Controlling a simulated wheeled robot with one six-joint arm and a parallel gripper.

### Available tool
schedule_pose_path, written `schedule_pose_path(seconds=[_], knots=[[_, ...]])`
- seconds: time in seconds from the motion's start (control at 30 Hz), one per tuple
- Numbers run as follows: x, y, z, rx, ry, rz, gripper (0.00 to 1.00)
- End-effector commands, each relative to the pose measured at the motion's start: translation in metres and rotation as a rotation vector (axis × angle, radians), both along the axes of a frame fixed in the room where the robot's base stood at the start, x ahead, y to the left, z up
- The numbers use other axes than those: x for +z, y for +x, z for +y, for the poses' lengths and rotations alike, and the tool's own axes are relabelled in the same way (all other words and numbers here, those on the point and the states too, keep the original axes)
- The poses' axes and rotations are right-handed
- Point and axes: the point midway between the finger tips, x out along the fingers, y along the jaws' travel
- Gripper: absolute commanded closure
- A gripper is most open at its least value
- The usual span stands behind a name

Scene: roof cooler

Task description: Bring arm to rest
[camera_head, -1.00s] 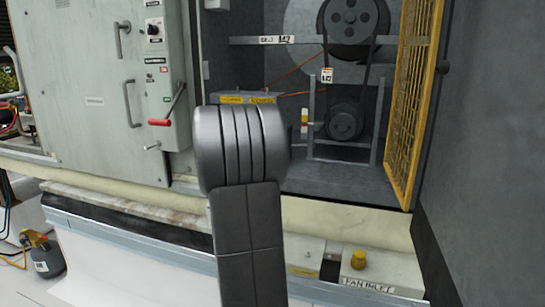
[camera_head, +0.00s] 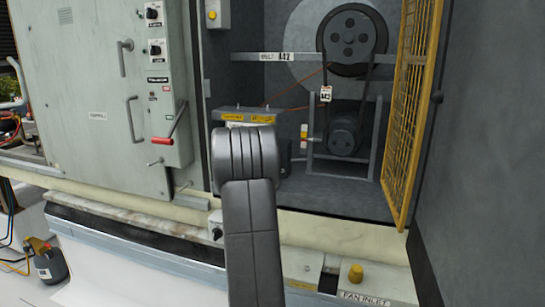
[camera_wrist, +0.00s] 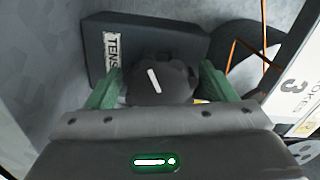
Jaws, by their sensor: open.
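In the wrist view my gripper (camera_wrist: 162,82) has its two green fingers spread apart. A dark lobed knob (camera_wrist: 158,92) with a white mark shows between them, in front of a dark block (camera_wrist: 195,35) whose label reads "TENS". I see gaps beside the knob, but cannot tell its depth from the fingers. In the head view my arm rises from the bottom middle toward the open fan compartment, and its own links hide the gripper.
A yellow mesh door (camera_head: 408,110) stands open at the compartment's right. Inside are a large pulley (camera_head: 350,38), a smaller pulley (camera_head: 344,135) and a belt. A red-handled lever (camera_head: 164,139) is on the left cabinet panel. A grey wall (camera_head: 490,140) closes the right side.

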Motion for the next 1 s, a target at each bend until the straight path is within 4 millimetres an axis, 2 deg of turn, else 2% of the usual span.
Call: schedule_pose_path(seconds=[0.4,1.0], knots=[[0.0028,-0.0003,-0.0007,0.000,-0.430,0.143,0.23],[0.0021,-0.0007,-0.0018,0.000,-0.888,0.290,0.23]])
